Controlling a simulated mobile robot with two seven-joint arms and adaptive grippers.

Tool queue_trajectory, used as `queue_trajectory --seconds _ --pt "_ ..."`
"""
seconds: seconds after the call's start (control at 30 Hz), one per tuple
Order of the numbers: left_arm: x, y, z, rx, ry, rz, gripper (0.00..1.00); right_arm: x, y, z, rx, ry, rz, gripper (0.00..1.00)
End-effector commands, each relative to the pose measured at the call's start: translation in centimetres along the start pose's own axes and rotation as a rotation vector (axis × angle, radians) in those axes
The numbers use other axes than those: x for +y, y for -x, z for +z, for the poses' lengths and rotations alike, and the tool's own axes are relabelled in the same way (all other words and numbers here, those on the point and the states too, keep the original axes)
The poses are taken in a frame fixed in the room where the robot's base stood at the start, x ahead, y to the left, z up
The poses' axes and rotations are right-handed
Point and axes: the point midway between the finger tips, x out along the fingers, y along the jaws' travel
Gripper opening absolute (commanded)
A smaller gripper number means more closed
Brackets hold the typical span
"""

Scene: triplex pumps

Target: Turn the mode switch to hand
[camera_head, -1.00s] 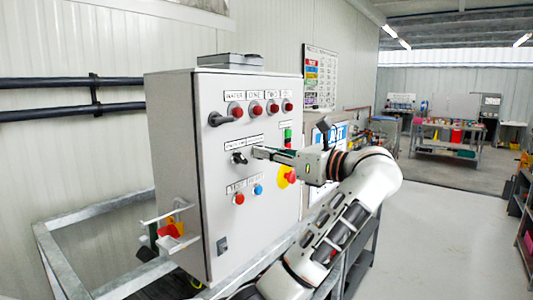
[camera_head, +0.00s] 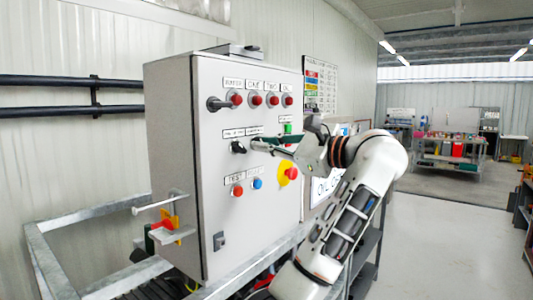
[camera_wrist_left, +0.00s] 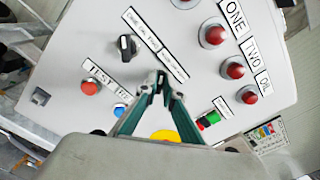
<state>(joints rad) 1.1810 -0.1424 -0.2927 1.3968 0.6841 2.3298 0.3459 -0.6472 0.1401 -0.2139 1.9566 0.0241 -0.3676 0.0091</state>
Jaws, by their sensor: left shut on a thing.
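The grey control cabinet (camera_head: 215,215) carries a black selector switch (camera_head: 238,147) under a label row, left of my left gripper. In the left wrist view this selector (camera_wrist_left: 126,47) is clear of my fingers. My left gripper (camera_head: 256,144) reaches the panel from the right, just beside that selector and under the second label. In the left wrist view its green-padded fingers (camera_wrist_left: 157,82) meet at the tips on a small switch knob, which they mostly hide. This appears to be the mode switch. Its label is too small to read. My right gripper is not in view.
A red emergency stop (camera_head: 290,173) on a yellow plate, an orange-red button (camera_head: 238,190) and a blue button (camera_head: 257,184) are below. A metal frame (camera_head: 45,250) surrounds the cabinet.

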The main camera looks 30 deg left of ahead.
Motion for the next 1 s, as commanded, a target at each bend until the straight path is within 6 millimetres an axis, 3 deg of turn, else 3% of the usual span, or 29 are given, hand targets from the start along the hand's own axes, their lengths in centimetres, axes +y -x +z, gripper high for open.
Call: queue_trajectory --seconds 0.27,0.83,0.87,0.9,1.0 --pt "0.1 -0.02 -0.16 0.001 0.112 0.001 0.0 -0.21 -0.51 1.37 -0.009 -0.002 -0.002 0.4" --pt "0.05 -0.01 -0.02 0.002 0.144 0.001 0.0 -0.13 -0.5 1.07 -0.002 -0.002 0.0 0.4" --pt "0.05 -0.01 -0.02 0.001 0.144 0.001 0.15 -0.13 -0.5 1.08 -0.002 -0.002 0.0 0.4" --pt "0.05 -0.01 -0.02 0.001 0.143 0.001 0.24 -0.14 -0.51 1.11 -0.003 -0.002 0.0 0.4" --pt "0.05 -0.01 -0.01 0.001 0.143 0.0 0.24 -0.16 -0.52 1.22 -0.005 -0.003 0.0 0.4"
